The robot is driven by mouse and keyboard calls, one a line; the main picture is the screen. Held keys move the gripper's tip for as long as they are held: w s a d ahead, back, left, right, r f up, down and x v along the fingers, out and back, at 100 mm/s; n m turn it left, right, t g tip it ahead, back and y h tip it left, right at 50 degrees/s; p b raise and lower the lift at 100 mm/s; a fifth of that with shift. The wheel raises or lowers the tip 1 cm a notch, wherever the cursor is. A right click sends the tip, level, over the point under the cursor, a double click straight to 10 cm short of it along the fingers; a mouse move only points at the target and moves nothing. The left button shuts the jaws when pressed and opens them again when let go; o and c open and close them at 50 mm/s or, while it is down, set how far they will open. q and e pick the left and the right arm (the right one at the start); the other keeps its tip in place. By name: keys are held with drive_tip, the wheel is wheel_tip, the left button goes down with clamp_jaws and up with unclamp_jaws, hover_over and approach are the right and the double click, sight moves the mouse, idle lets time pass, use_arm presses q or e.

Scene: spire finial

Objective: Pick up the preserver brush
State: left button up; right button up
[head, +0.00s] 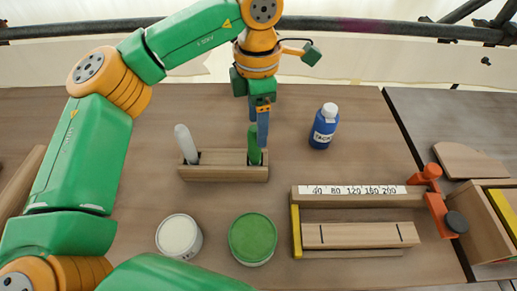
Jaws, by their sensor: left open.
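Two brushes stand upright in a wooden holder (222,174): a green one (254,148) in the right slot and a white one (184,140) in the left slot. No label shows which is the preserver brush. My left gripper (262,130) is open and points down at the green brush, its fingers overlapping the brush's upper part in the picture. I cannot tell whether the brush is between the fingers or behind them. The brush still sits in its slot. My right gripper is out of view.
A white-topped tin (178,236) and a green-topped tin (252,239) stand in front of the holder. A blue bottle (324,126) stands right of it. A wooden jig with a scale (352,190) and a orange clamp (437,200) lies at right.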

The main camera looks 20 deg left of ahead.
sight(255, 147)
use_arm(q)
drive_tip(key=f, duration=0.2)
drive_tip(key=f+p, duration=0.1)
drive_tip(key=f, duration=0.1)
drive_tip(key=s+f, duration=0.1)
drive_tip(key=f, duration=0.1)
drive_tip(key=shift+a+f+p, duration=0.25)
drive_tip(key=shift+p, duration=0.15)
drive_tip(key=shift+f, duration=0.25)
clamp_jaws()
